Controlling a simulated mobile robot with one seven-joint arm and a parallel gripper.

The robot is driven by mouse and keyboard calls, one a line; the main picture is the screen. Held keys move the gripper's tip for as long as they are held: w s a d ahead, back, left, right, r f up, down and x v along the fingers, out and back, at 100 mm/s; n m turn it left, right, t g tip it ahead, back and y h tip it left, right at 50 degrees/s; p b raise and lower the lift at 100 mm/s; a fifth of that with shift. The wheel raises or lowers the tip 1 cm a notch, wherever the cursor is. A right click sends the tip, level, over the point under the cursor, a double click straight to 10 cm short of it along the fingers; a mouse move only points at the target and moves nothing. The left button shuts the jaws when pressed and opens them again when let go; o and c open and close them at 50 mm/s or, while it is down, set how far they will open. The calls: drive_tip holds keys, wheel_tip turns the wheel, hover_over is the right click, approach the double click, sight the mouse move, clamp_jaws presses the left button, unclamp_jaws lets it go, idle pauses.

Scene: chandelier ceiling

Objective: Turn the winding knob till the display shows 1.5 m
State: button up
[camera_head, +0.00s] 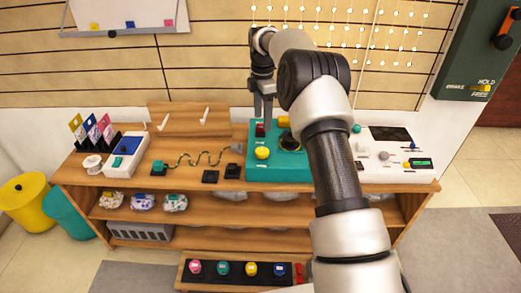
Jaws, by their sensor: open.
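A small lit green display (420,163) sits at the right end of a white panel (372,172) on the bench top; its reading is too small to make out. A round grey knob (384,155) stands on the same panel, left of the display. I cannot tell for sure that it is the winding knob. My gripper (264,112) points down above the teal box (262,174), left of the white panel and apart from the knob. It is open with nothing between the fingers. My arm hides part of the bench between the teal box and the panel.
The teal box carries a yellow button (262,153) and a red part (260,130) close below my gripper. A wavy wire track (200,160) lies to the left. A green wall box with an orange lever (507,28) hangs at right. A lower shelf holds coloured buttons (223,268).

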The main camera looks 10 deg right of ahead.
sight(262, 151)
wheel_tip(262, 151, down, 14)
drive_tip(key=b, duration=0.2)
drive_tip(key=shift+r+b, duration=0.15)
drive_tip(key=shift+b, duration=0.2)
drive_tip(key=shift+c, duration=0.2)
drive_tip(key=c, duration=1)
